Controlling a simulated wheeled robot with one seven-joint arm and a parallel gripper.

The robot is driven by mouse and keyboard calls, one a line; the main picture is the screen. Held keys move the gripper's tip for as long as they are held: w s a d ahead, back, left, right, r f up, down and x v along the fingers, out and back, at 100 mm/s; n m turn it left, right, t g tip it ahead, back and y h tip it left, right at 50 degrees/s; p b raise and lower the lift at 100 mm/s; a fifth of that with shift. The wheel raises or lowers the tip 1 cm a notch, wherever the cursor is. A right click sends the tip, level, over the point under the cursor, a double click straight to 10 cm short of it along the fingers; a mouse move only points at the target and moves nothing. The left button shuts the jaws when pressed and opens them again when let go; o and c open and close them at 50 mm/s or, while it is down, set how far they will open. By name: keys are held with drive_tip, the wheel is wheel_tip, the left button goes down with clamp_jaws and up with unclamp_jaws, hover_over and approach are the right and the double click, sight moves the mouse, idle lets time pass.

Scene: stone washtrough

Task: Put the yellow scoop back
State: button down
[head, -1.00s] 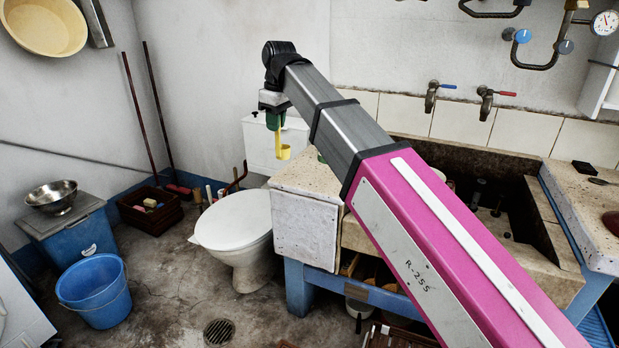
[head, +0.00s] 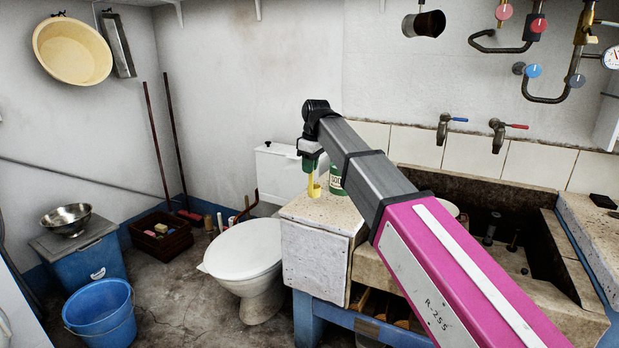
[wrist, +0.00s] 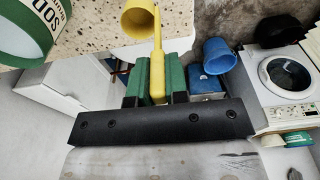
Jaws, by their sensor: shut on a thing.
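The yellow scoop (head: 313,188) is held with its cup low, at the left end of the speckled stone top (head: 325,212). My gripper (head: 311,163) is shut on the scoop's handle. In the wrist view, my gripper's green fingers (wrist: 157,80) pinch the yellow handle, and the scoop's round cup (wrist: 138,20) shows over the edge of the stone top. A green and white tin (head: 336,180) lettered "SOD…" stands close to the right of the scoop. It also shows large in the wrist view (wrist: 30,30). I cannot tell whether the scoop touches the stone.
The stone sink (head: 490,240) lies right of the top, partly behind my arm. A white toilet (head: 243,250) stands left of it. A blue bucket (head: 102,312) is on the floor. A washing machine (wrist: 285,75) shows in the wrist view.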

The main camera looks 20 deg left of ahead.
sight(310, 176)
drive_tip(key=shift+f, duration=2.15)
drive_tip(key=c, duration=1.1)
unclamp_jaws()
drive_tip(key=shift+r, duration=0.15)
drive_tip(key=r, duration=0.4)
drive_tip(key=d+r, duration=0.1)
drive_tip(key=r, duration=0.7)
drive_tip(key=shift+d+r, duration=0.1)
drive_tip(key=shift+d, duration=0.15)
